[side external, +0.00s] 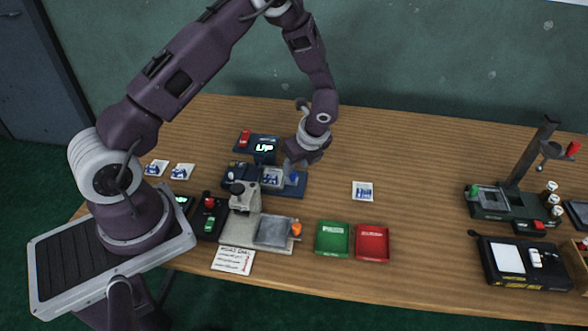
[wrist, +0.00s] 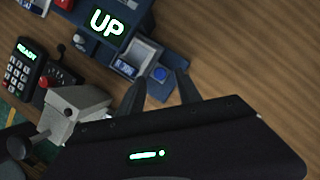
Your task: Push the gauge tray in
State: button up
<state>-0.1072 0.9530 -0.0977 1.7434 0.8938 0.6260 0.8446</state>
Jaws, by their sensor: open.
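A dark blue device (side external: 238,181) with a lit "UP" display (side external: 264,148) stands mid-table. A small tray (side external: 272,178) with a pale card-like piece sits in it, with a blue knob (side external: 294,177) at its right; I take this for the gauge tray, though no label shows it. In the wrist view the tray (wrist: 127,69) and blue knob (wrist: 159,74) lie just beyond my fingers. My gripper (side external: 299,163) points down over the knob end, its fingers (wrist: 162,82) apart and empty. Whether a finger touches the knob I cannot tell.
A grey microscope-like stand (side external: 243,200) with a plate and orange knob (side external: 296,229) is in front. Green (side external: 332,252) and red (side external: 372,256) trays lie right of it. A dark keypad (wrist: 23,70) is at the wrist view's left. The wood right of the blue device is mostly clear.

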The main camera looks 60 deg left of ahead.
aim_at(293, 172)
jog(key=x, duration=0.3)
jog(key=shift+f, duration=0.15)
grip_shut()
dwell(1.2)
